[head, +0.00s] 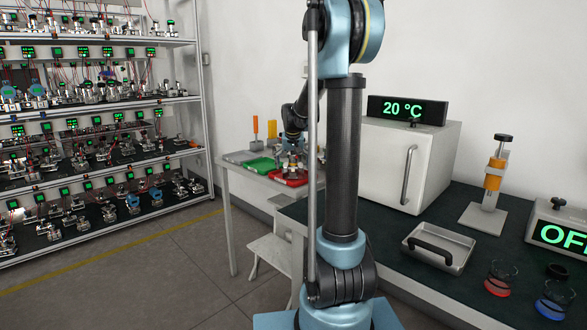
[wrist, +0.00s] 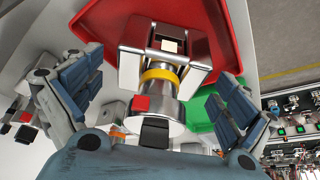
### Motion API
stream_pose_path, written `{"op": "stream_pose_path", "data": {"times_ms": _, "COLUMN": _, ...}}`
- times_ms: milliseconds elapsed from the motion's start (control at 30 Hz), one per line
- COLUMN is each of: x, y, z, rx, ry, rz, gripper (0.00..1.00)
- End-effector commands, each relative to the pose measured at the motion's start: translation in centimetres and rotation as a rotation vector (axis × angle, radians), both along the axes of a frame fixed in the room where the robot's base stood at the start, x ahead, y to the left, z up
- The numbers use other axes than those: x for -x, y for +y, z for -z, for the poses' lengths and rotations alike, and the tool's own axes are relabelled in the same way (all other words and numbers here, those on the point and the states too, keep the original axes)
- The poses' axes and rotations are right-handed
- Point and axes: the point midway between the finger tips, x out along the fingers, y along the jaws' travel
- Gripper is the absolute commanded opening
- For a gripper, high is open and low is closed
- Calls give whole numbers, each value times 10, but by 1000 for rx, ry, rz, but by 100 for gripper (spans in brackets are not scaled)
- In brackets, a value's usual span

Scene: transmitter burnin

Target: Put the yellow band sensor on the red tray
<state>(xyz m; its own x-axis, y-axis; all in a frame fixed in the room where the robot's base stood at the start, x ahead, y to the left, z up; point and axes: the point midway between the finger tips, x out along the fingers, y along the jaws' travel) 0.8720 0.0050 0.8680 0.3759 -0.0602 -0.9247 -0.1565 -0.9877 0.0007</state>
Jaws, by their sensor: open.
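The yellow band sensor (wrist: 160,76) is a silvery cylinder with a yellow band, a white bracket, a small red square and a dark end. In the wrist view it lies over the red tray (wrist: 226,35) and appears to rest on it, though the contact is hidden. My gripper (wrist: 157,84) is open, with its blue-grey fingers spread to either side of the sensor and apart from it. In the head view my gripper (head: 291,162) is low over the red tray (head: 281,178) on the far side table; the sensor is too small to make out there.
Orange-handled tools (head: 256,130) stand behind. A white oven (head: 395,165) and a metal tray (head: 440,247) are on the dark bench. Equipment shelves (head: 95,125) fill the left; the floor between is clear.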

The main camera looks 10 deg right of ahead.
Motion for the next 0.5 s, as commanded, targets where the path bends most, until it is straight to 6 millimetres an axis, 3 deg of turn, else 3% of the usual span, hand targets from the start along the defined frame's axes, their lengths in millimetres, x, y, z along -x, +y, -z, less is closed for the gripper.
{"op": "stream_pose_path", "data": {"times_ms": 500, "x": 33, "y": 5, "z": -81, "rx": 0, "ry": 0, "rz": 0, "gripper": 96}}
